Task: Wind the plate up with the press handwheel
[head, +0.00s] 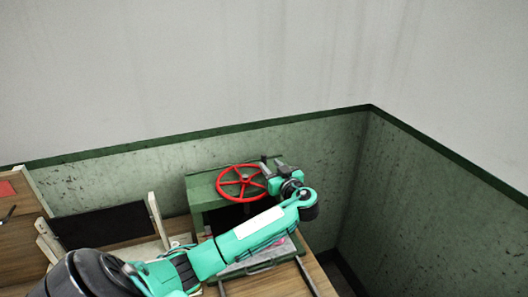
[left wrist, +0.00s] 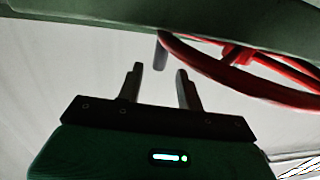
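The red press handwheel (head: 241,183) lies nearly flat on top of the green press (head: 203,190), below the back wall. Its red rim also shows in the left wrist view (left wrist: 240,84), with a short grey handle peg (left wrist: 161,50) hanging by the rim. My left gripper (head: 266,164) is at the wheel's right side. In the left wrist view its two fingers (left wrist: 159,69) stand apart, with the peg appearing in line with the gap just beyond the tips. No contact is visible. The plate cannot be made out; my arm covers much of the press front. My right gripper is out of view.
A grey flat surface with a green edge (head: 262,267) lies on the wooden table below my arm. A black panel between wooden posts (head: 100,223) stands to the left. Green-and-white walls close in behind and right, meeting in a corner near the press.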

